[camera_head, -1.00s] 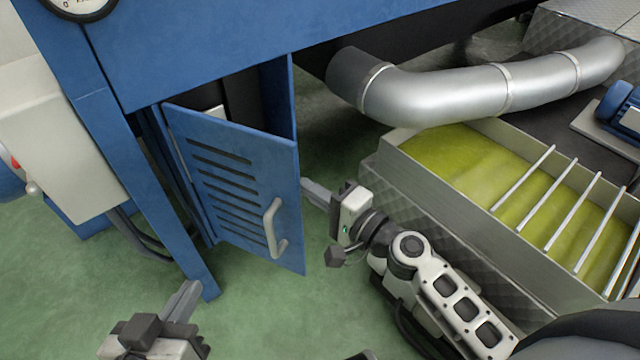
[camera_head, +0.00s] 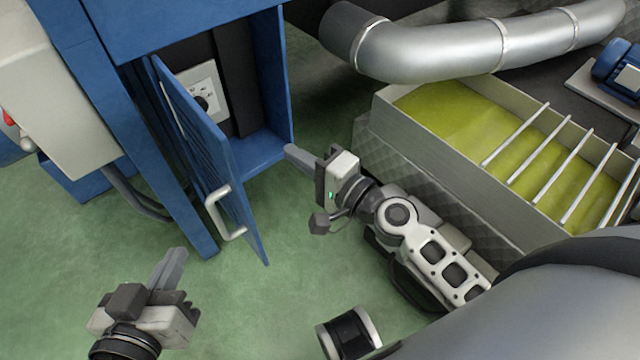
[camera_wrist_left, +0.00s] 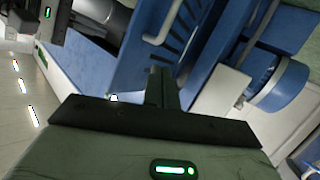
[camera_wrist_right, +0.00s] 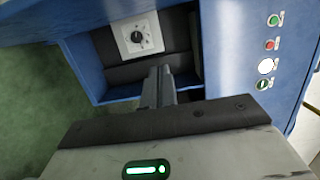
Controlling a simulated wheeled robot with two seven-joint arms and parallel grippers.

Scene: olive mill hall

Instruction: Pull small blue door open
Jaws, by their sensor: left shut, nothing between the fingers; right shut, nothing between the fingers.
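The small blue door (camera_head: 204,150) with slots hangs on its left side and stands wide open, swung out toward me. Its pale bar handle (camera_head: 222,212) is on the outer face near the free edge. Behind it the cabinet opening shows a white panel with a dark knob (camera_head: 200,97), also in the right wrist view (camera_wrist_right: 138,36). My right gripper (camera_head: 290,151) is shut and empty, to the right of the door, at the cabinet mouth, apart from the door. My left gripper (camera_head: 178,256) is shut and empty, low and left of the handle. The left wrist view shows the door (camera_wrist_left: 175,40) ahead of it.
A metal trough (camera_head: 450,115) of green-yellow liquid with bars stands right of my right arm. A thick silver pipe (camera_head: 440,50) runs above it. A blue frame post (camera_head: 150,140) and a pale box (camera_head: 55,110) stand at left. Green floor is free below the door.

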